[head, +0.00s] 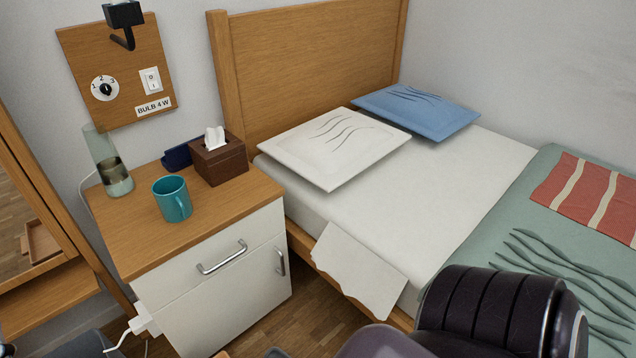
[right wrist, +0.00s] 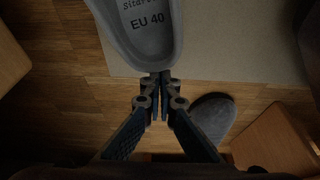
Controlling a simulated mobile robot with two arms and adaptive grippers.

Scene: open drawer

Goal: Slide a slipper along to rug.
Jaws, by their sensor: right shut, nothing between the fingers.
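In the right wrist view a grey slipper (right wrist: 147,40), marked EU 40, lies at the top, cut off by the frame. Its left side borders wood floor, and its right side lies over or against the beige rug (right wrist: 240,50); I cannot tell how much rests on it. My right gripper (right wrist: 160,78) is shut and empty, its fingertips right at the slipper's near end; contact is unclear. A second grey slipper (right wrist: 213,115) is on the wood floor right of the fingers, below the rug's edge and partly hidden. My left gripper is in neither view.
Wooden pieces stand at the left (right wrist: 10,60) and lower right (right wrist: 275,142) of the wrist view. In the head view a white nightstand (head: 220,285) holds a teal mug (head: 172,200), a tissue box (head: 219,162) and a glass vessel (head: 108,165). A bed (head: 430,195) stands beside it.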

